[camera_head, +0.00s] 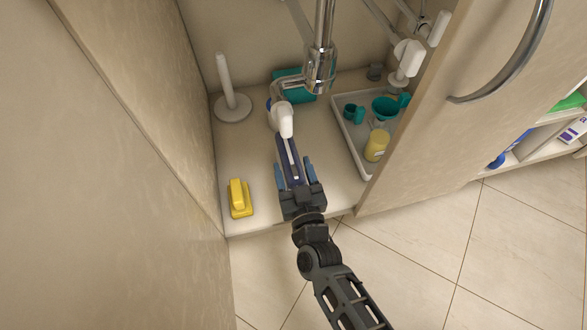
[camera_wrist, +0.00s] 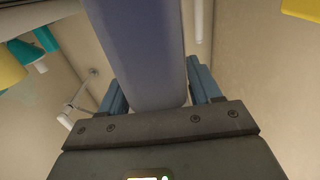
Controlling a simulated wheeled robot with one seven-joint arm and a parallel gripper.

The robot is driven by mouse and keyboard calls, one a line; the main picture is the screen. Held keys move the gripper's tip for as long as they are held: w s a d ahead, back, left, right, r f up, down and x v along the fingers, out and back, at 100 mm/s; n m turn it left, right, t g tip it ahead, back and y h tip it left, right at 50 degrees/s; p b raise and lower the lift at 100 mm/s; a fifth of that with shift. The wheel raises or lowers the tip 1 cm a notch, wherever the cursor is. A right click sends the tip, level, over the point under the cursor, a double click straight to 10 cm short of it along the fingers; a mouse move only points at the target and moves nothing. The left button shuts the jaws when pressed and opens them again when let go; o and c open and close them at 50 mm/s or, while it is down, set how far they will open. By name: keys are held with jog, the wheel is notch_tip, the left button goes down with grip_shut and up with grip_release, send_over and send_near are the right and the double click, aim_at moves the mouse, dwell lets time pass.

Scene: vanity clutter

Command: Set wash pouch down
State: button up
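The wash pouch appears to be the long dark-blue item (camera_head: 291,160) with a pale stripe, in the middle of the cabinet floor area in the head view. In the wrist view it shows as a smooth blue-violet body (camera_wrist: 150,50) that fills the space between my fingers. My gripper (camera_head: 296,175) has its two blue fingers on either side of it, seemingly against its sides; the wrist view shows both fingers (camera_wrist: 160,92) too. Whether the pouch touches the cabinet floor is hidden. A white piece (camera_head: 285,122) shows at its far end; I cannot tell whether it belongs to it.
A yellow item (camera_head: 239,198) lies front left and a white upright holder (camera_head: 232,106) stands behind it. A light tray (camera_head: 366,165) on the right holds teal cups (camera_head: 385,107) and a yellow cup (camera_head: 376,145). A chrome pipe (camera_head: 320,65) hangs above. Open floor lies left of my gripper.

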jog(key=shift+o, duration=1)
jog(key=shift+r, duration=0.15)
jog(key=p+v, duration=0.3)
jog(key=v, duration=0.9)
jog(key=s+d+r+m+g+h, duration=0.1)
jog(key=s+d+r, duration=0.3)
jog(key=s+d, duration=0.3)
jog(key=s+d+r+m+h, duration=0.1)
jog(key=s+d+r, duration=0.35)
jog(key=s, duration=0.35)
jog(key=s+d+r+h, duration=0.1)
jog(key=s+d+r, duration=0.3)
jog(key=r, duration=0.3)
jog(key=s+d+r+m+g+h, duration=0.1)
jog(key=s+d+r+h, duration=0.1)
jog(key=s+d+r, duration=0.2)
notch_tip(320, 180, up, 4)
jog(key=s, duration=0.2)
jog(key=shift+s+r+g, duration=0.2)
jog(key=shift+s+g, duration=0.1)
